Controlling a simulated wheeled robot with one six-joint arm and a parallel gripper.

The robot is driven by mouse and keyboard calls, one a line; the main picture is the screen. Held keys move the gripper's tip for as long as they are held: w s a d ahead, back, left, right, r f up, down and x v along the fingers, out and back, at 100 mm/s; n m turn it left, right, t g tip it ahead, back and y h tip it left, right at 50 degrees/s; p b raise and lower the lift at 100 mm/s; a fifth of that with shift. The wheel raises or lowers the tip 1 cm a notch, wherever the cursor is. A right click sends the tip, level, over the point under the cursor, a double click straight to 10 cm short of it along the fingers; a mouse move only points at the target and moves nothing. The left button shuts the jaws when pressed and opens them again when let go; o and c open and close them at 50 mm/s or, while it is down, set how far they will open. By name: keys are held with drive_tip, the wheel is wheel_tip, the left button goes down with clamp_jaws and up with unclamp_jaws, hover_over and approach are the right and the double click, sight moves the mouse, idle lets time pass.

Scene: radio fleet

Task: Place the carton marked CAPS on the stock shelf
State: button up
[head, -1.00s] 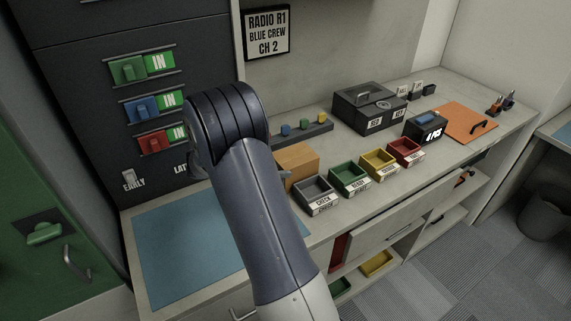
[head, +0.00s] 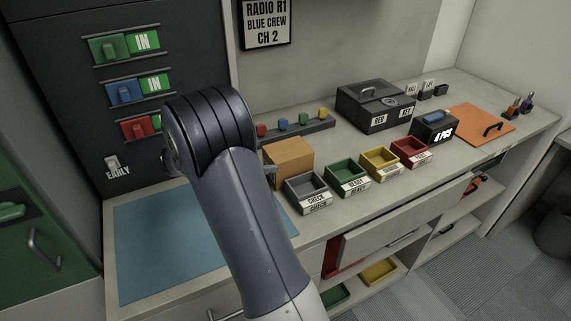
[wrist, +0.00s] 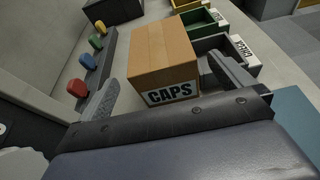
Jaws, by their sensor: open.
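The brown cardboard carton marked CAPS (wrist: 165,57) stands upright on the counter, its label facing my wrist camera. In the head view the carton (head: 288,157) shows just right of my arm, behind the grey CHECK tray. My gripper (wrist: 160,72) is open, with one finger on the left of the carton and one on the right. Gaps show between the fingers and the carton; whether either touches it lower down I cannot tell. In the head view my arm hides most of the gripper. No shelf is visibly labelled as stock; open shelves (head: 455,235) show under the counter.
The CHECK tray (head: 308,190) and green READY tray (head: 347,176) sit close to the carton. A rail with coloured knobs (head: 325,128) runs behind it. A black key box (head: 375,105) stands farther right. A blue mat (head: 155,245) lies clear at left.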

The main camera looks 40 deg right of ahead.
sight(283, 156)
drive_tip(key=x, duration=0.2)
drive_tip(key=p+x, duration=0.1)
drive_tip(key=x, duration=0.5)
drive_tip(key=shift+a+f, duration=0.1)
drive_tip(key=shift+f, duration=0.25)
drive_tip(key=shift+w, duration=0.1)
drive_tip(key=c, duration=1.2)
wheel_tip(283, 156, up, 10)
drive_tip(key=shift+r, duration=0.1)
